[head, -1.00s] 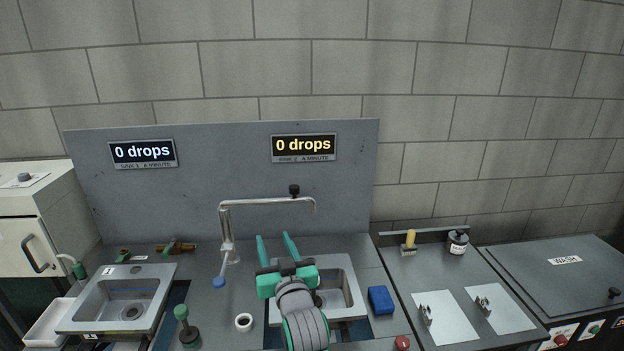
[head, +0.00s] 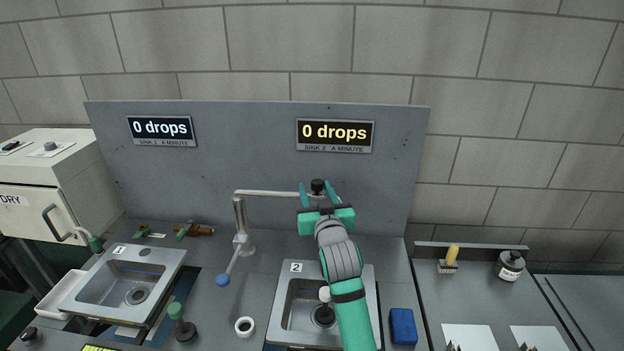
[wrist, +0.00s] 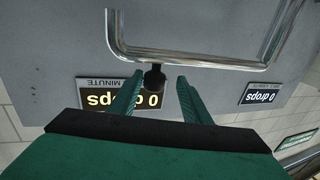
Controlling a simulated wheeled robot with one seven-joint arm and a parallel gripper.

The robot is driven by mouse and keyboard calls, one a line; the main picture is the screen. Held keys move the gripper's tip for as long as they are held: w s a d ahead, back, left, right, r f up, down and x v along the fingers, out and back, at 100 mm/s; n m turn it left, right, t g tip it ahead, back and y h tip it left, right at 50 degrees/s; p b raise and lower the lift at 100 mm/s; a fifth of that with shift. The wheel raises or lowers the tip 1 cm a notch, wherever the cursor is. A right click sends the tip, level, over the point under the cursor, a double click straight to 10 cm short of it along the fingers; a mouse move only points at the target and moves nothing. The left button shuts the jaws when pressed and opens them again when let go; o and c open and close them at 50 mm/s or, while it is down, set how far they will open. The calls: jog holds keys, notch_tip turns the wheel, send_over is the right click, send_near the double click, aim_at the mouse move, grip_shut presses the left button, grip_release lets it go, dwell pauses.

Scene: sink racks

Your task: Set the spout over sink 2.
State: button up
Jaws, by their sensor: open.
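The chrome spout (head: 268,194) runs to the right from its post (head: 240,220). A black knob (head: 317,186) stands near its outer end. My gripper (head: 318,190) is open, with its fingers on either side of the knob in the head view. In the wrist view the knob (wrist: 154,78) shows at the fingertips, nearer the left finger; I cannot tell whether they touch. The spout (wrist: 115,35) also shows there. The spout's tip is hidden behind my gripper in the head view. Sink 2 (head: 284,318) lies below, partly covered by my arm.
Sink 1 (head: 92,290) is at the left. A blue-tipped lever (head: 222,280) hangs from the post. A white cup (head: 245,326), a green-topped plunger (head: 180,325) and a blue sponge (head: 402,327) stand around sink 2. Both displays read 0 drops; the sink 2 display (head: 335,134) is yellow.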

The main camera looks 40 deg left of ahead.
aim_at(316, 181)
jog(key=x, duration=0.4)
jog(key=shift+w+d, duration=0.15)
jog(key=shift+w, duration=0.45)
jog(key=shift+w+a, duration=0.25)
jog(key=shift+a, duration=0.25)
grip_shut()
